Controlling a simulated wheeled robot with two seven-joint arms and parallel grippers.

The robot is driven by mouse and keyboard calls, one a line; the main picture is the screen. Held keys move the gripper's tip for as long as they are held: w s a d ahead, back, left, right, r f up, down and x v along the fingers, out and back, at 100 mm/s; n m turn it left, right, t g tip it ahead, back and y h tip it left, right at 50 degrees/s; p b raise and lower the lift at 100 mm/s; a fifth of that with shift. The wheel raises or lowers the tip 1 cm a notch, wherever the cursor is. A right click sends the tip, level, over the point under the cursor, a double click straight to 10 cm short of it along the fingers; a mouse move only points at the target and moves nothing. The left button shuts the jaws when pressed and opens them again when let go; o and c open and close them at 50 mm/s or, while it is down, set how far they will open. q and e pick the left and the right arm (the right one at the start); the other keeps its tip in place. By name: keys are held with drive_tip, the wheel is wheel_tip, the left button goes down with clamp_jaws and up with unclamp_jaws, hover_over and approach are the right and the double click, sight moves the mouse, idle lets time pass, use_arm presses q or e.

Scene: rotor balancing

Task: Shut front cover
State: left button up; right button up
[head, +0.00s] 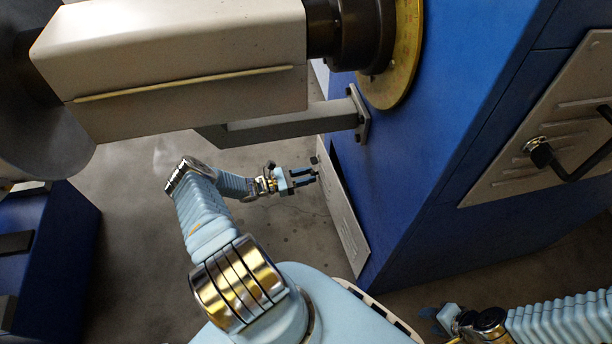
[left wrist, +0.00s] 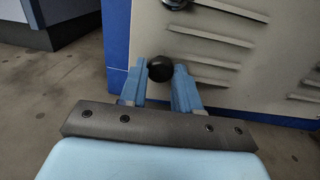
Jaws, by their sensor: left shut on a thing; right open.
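A light grey cover (head: 345,220) with louvre slots hangs low on the blue machine's near side, seen at a steep angle in the head view. A dark gap shows between its upper edge and the blue body. In the left wrist view the cover (left wrist: 235,55) faces me, with a round black knob (left wrist: 160,69) near its left edge. My left gripper (head: 316,177) is at the cover; in the wrist view its blue fingers (left wrist: 160,85) are shut on the knob. My right gripper (head: 436,319) is open and empty at the lower right, partly in shadow.
A large grey beam (head: 185,65) and a bracket arm (head: 275,127) stick out above my left arm. A second louvred panel (head: 545,110) with a black handle is on the machine's right face. Another blue cabinet (head: 50,250) stands at left. Concrete floor lies between.

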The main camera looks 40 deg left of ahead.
sight(317, 173)
use_arm(q)
clamp_jaws()
drive_tip(key=w+b, duration=0.1)
drive_tip(key=w+d+h+b, duration=0.1)
drive_tip(key=w+m+g+b, duration=0.1)
drive_tip(key=shift+d+f, duration=0.25)
drive_tip(key=shift+f, duration=0.05)
drive_tip(key=shift+w+d+r+h+b, duration=0.15)
drive_tip(key=shift+w+h+b, duration=0.05)
drive_tip(key=shift+h+b, duration=0.15)
drive_tip(key=shift+r, duration=0.2)
drive_tip(key=o, duration=0.9)
unclamp_jaws()
drive_tip(key=shift+w+d, duration=0.1)
drive_tip(key=v, duration=1.4)
